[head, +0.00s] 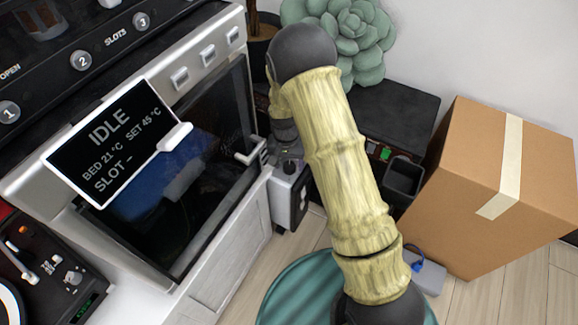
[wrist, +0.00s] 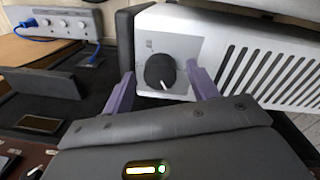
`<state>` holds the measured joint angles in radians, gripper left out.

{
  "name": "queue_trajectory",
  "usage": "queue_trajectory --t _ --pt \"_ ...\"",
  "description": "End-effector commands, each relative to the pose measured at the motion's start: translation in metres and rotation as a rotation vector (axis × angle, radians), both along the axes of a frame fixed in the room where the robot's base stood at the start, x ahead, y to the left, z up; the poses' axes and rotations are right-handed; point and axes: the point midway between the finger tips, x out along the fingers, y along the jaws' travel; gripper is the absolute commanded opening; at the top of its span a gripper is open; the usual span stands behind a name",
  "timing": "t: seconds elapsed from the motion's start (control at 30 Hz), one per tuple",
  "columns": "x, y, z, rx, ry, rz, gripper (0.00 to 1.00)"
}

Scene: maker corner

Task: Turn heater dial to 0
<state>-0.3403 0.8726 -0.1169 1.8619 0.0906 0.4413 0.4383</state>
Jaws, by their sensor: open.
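The heater dial (wrist: 160,70) is a round black knob on a light square plate on the heater's front. Its white pointer mark faces down and slightly right in the wrist view. Small marks on the plate are too faint to read. The white heater (wrist: 232,50) has slanted black vent slots to the right of the dial. My gripper (wrist: 160,76) is open, with one purple finger on each side of the dial; I cannot tell if either touches it.
A machine with a screen (head: 115,140) reading IDLE and a glass door (head: 190,170) stands close left of my arm. A cardboard box (head: 500,190) and a black bin (head: 403,182) stand right. A grey power strip (wrist: 65,20) with a blue plug lies upper left.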

Motion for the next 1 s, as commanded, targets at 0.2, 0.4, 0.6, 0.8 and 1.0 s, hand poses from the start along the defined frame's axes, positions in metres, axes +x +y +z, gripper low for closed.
queue_trajectory --t 0.2,0.4,0.6,0.8,1.0 --pt "0.0001 0.0002 -0.003 0.001 -0.001 0.001 0.59" --pt "0.0002 -0.0002 -0.0028 0.001 0.0 0.0 0.39" --pt "0.0002 -0.0006 -0.0027 0.001 0.0 -0.001 0.14" --pt "0.0003 -0.0009 -0.002 0.001 -0.001 0.012 0.14" --pt "-0.0001 -0.0006 -0.0001 0.001 0.001 0.068 0.14"
